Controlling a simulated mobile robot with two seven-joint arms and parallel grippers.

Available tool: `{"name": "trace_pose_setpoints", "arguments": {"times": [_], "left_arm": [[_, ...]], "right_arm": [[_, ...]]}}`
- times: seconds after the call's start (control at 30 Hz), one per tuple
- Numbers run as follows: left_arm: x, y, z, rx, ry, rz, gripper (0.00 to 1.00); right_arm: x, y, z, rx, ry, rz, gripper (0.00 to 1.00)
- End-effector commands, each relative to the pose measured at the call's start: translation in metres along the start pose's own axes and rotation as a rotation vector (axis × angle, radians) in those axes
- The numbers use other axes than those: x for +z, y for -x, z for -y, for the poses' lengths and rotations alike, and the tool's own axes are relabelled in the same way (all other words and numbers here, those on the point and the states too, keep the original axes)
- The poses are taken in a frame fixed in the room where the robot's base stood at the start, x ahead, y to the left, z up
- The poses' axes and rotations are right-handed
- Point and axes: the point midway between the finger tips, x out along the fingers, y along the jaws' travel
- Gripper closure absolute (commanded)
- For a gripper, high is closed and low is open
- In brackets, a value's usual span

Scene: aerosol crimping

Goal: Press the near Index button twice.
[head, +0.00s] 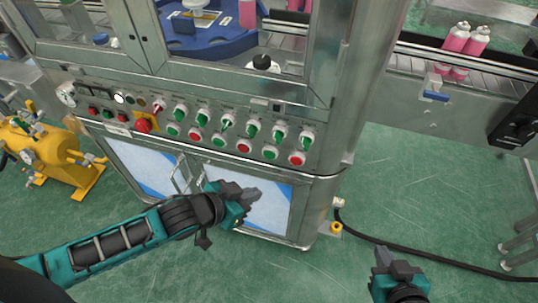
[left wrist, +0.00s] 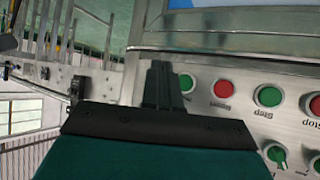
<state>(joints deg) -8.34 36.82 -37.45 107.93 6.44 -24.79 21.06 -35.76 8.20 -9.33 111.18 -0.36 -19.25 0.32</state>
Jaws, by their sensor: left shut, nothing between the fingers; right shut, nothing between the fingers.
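The control panel (head: 215,125) on the metal machine carries a lower row of alternating green and red push buttons under several green selector knobs. Its labels are too small to read in the head view, so I cannot tell which button is the near Index one. My left gripper (head: 250,194) is shut and empty, below the panel in front of the white-and-blue cabinet door. In the left wrist view the shut fingers (left wrist: 160,84) appear beside a green button (left wrist: 186,83) and a red button (left wrist: 221,89); contact cannot be told. My right gripper (head: 390,262) is shut and empty, low at the right.
A red emergency knob (head: 143,125) and small indicators sit at the panel's left. Door handles (head: 181,175) stick out below it. A yellow tank (head: 45,150) stands at the left. A conveyor with pink cans (head: 467,38) runs at upper right. A black cable (head: 420,257) crosses the green floor.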

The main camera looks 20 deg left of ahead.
Motion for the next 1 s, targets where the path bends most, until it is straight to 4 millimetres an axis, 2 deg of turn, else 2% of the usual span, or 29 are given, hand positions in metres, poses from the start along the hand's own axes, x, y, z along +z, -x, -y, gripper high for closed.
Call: {"name": "trace_pose_setpoints", "arguments": {"times": [0.33, 0.5, 0.7, 1.0], "left_arm": [[-0.022, -0.036, 0.025, -0.003, -0.004, -0.002, 1.00], [-0.034, -0.047, 0.035, -0.002, -0.003, -0.001, 1.00], [-0.040, -0.055, 0.040, -0.001, -0.001, 0.000, 1.00], [-0.041, -0.056, 0.041, 0.000, -0.001, 0.000, 1.00]], "right_arm": [[0.023, -0.017, 0.000, 0.000, 0.000, -0.002, 1.00], [0.024, -0.017, 0.001, 0.000, 0.000, 0.000, 1.00], [0.025, -0.018, 0.001, 0.000, 0.000, 0.000, 1.00], [0.025, -0.018, 0.001, 0.000, 0.000, -0.001, 1.00]]}}
